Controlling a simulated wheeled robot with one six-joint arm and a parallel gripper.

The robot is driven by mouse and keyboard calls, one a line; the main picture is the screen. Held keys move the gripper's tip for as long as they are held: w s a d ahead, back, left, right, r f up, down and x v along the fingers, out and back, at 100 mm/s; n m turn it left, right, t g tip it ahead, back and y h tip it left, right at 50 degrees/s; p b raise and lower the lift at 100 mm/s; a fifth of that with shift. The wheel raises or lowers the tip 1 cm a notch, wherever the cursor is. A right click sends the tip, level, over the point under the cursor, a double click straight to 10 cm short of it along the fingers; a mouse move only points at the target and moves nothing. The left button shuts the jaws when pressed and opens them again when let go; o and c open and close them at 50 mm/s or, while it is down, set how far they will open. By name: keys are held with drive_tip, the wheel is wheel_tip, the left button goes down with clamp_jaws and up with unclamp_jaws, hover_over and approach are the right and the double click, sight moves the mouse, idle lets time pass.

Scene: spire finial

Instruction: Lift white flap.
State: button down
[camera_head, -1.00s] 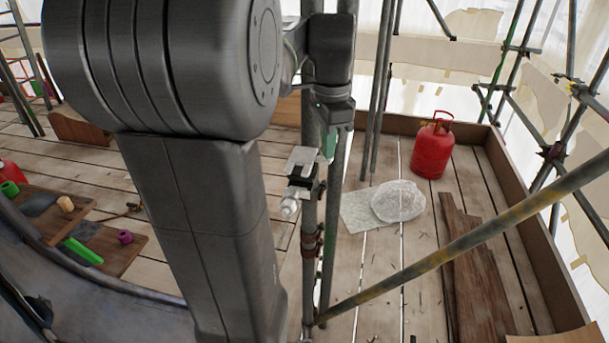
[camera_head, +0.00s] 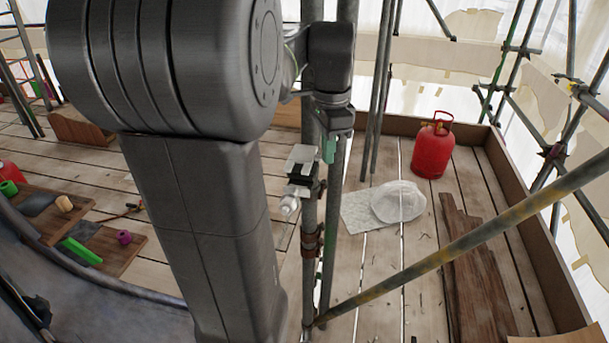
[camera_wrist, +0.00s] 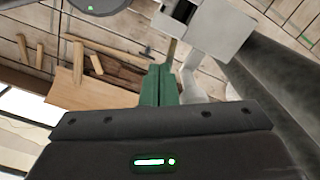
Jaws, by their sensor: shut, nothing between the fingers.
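The white flap (camera_head: 302,157) is a small, pale square plate on top of a black box fixed to an upright scaffold pole, with a white rounded part below it. It looks about level. In the wrist view the flap (camera_wrist: 222,32) is large, at the upper right. My gripper (camera_head: 330,150) has green fingers, which are shut and empty. In the wrist view my gripper (camera_wrist: 161,75) is left of and below the flap. I cannot tell whether they touch.
Upright scaffold poles (camera_head: 337,210) stand close beside the flap, and a diagonal pole (camera_head: 450,250) crosses the right side. Wooden-handled tools (camera_wrist: 105,55) show in the wrist view.

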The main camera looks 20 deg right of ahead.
drive_tip(key=shift+f+b, duration=0.45)
drive_tip(key=shift+f, duration=0.5)
drive_tip(key=shift+w+d, duration=0.1)
drive_tip(key=shift+w, duration=0.05)
